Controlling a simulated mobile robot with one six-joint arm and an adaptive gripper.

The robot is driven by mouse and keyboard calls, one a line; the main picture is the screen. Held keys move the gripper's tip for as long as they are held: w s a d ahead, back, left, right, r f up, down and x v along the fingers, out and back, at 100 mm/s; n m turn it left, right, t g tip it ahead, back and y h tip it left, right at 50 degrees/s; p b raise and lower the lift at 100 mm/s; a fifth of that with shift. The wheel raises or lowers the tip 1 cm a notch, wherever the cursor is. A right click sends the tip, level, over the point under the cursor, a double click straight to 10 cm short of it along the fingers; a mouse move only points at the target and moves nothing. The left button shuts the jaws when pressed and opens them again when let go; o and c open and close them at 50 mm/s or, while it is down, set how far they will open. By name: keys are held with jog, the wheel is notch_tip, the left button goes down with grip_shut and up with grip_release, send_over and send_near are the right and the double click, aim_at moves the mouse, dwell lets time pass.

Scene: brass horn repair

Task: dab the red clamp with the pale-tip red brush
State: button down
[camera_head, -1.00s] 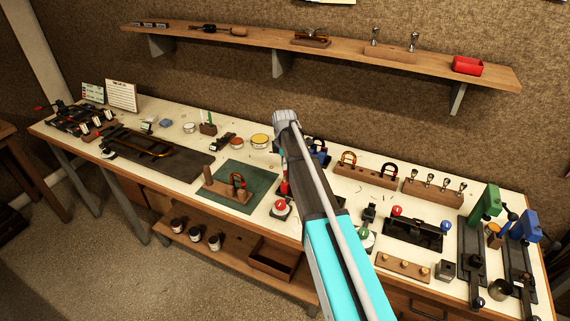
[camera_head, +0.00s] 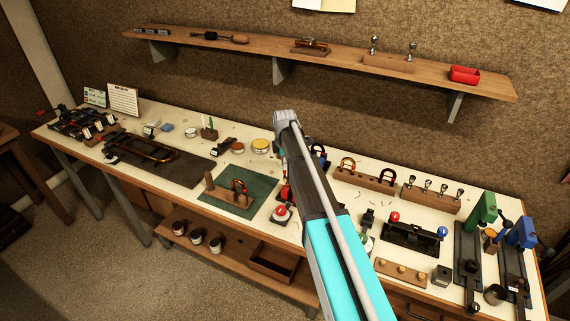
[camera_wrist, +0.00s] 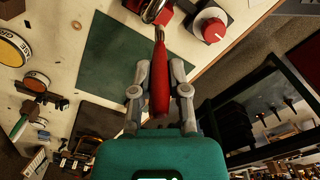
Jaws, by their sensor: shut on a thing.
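My gripper (camera_wrist: 160,68) is shut on a red brush (camera_wrist: 160,88), seen in the wrist view. The brush's red handle lies between the two fingers and its greyish narrow end points to the top of the picture. That end overlaps a red block (camera_wrist: 170,20) with a round metal part, possibly the red clamp; I cannot tell whether they touch. The brush's very tip is not clear. In the head view my gripper (camera_head: 286,117) is over the bench, and its arm partly covers a red thing (camera_head: 285,192), possibly the same clamp.
A red-topped round device (camera_head: 281,212) stands close by, also in the wrist view (camera_wrist: 210,27). A green mat (camera_head: 240,194) with a wooden stand lies to its left. Green (camera_head: 483,210) and blue (camera_head: 522,233) vises stand at the right. A shelf (camera_head: 220,42) runs above.

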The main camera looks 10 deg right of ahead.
jog(key=shift+r+p, duration=1.65)
jog(key=shift+r, duration=0.25)
jog(key=shift+d, duration=0.1)
